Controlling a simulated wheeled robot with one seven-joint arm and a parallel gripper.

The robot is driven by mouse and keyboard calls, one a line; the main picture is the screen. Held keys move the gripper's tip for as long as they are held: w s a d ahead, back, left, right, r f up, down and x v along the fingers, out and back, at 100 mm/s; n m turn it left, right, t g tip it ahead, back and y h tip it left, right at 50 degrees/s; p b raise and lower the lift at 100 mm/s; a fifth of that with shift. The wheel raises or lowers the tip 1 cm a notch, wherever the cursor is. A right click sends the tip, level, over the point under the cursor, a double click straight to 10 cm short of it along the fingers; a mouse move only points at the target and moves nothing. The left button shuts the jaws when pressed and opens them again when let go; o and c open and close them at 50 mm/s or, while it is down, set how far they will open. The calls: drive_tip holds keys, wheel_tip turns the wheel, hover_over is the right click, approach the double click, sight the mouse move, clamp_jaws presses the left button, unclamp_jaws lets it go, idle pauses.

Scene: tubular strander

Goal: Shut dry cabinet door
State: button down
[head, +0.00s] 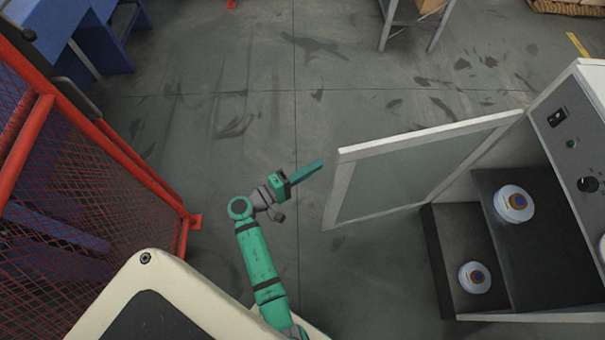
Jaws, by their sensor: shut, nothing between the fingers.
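The dry cabinet (572,185) stands at the right of the head view, white with a control panel on top. Its door (415,172), a white frame with a greyish glass pane, stands wide open and reaches out to the left from the cabinet's far side. My gripper (318,164), green, is shut and empty. In the picture its fingertips point right, just left of the door's free edge, with a small gap between them. How the two compare in height I cannot tell.
Inside the cabinet, white round spools (513,203) sit on dark shelves. A red mesh fence (75,190) stands at the left. A blue bench (75,35) is at the back left and a grey stand (415,22) at the back. The floor between is clear.

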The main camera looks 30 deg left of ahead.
drive_tip(key=d, duration=0.4)
drive_tip(key=shift+d, duration=0.1)
drive_tip(key=shift+d, duration=0.1)
idle(0.4)
